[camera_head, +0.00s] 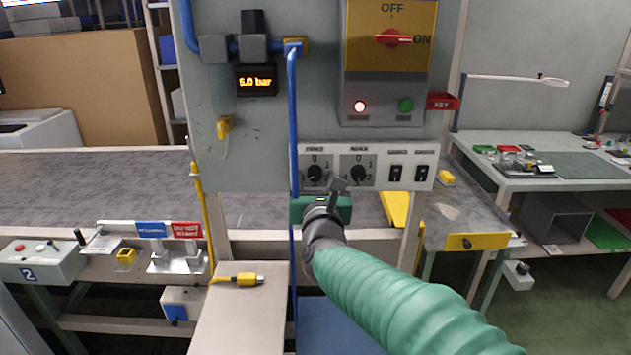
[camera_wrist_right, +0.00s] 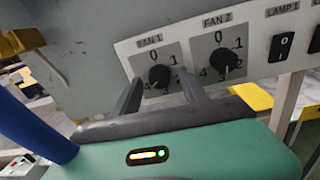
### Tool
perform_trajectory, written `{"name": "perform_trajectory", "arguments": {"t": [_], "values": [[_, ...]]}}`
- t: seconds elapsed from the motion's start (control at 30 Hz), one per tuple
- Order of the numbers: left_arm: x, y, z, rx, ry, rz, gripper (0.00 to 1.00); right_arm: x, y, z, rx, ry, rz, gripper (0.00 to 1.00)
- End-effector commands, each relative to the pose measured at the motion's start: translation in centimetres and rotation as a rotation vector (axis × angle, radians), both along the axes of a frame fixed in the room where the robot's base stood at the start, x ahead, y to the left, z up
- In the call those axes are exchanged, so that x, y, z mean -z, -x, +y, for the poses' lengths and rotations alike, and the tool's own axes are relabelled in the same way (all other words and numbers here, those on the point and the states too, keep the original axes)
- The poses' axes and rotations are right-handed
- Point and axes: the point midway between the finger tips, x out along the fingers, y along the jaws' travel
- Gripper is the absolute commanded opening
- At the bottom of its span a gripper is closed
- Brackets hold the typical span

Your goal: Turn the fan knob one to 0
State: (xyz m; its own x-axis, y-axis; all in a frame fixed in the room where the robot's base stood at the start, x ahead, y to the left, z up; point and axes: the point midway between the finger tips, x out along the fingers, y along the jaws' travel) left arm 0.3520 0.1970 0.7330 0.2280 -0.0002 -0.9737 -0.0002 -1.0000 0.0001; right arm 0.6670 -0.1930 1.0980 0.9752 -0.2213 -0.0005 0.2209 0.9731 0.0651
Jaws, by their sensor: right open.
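The fan 1 knob (camera_head: 315,173) is a black round dial on a grey scale plate, at the left of the white switch strip. It also shows in the right wrist view (camera_wrist_right: 159,75), under the FAN 1 label, with numbers around it. I cannot tell for sure which number its pointer marks. My right gripper (camera_head: 334,186) is open just in front of and below this knob. In the right wrist view its two dark fingers (camera_wrist_right: 158,84) stand on either side of the knob, with visible gaps. My left gripper is not in view.
The fan 2 knob (camera_head: 358,173) sits close to the right of fan 1, near my right finger. Two black lamp switches (camera_head: 396,173) are farther right. A blue pipe (camera_head: 293,120) runs down just left of the knob. A red main switch (camera_head: 393,39) is above.

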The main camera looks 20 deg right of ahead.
Motion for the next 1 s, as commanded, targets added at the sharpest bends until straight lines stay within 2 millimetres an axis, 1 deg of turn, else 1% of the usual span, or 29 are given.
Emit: {"name": "perform_trajectory", "arguments": {"t": [0.07, 0.47, 0.77, 1.0], "values": [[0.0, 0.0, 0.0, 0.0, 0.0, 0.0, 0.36, 0.0, 0.02, 0.01, 0.0, 0.0, 0.0, 0.51], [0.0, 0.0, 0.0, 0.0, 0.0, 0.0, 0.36, 0.01, 0.03, 0.06, -0.001, 0.0, 0.0, 0.0], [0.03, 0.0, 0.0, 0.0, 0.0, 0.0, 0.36, 0.02, 0.04, 0.08, -0.001, 0.012, 0.004, 0.0], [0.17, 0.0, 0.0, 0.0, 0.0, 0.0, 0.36, 0.01, 0.06, 0.01, 0.0, 0.096, 0.028, 0.0]]}}
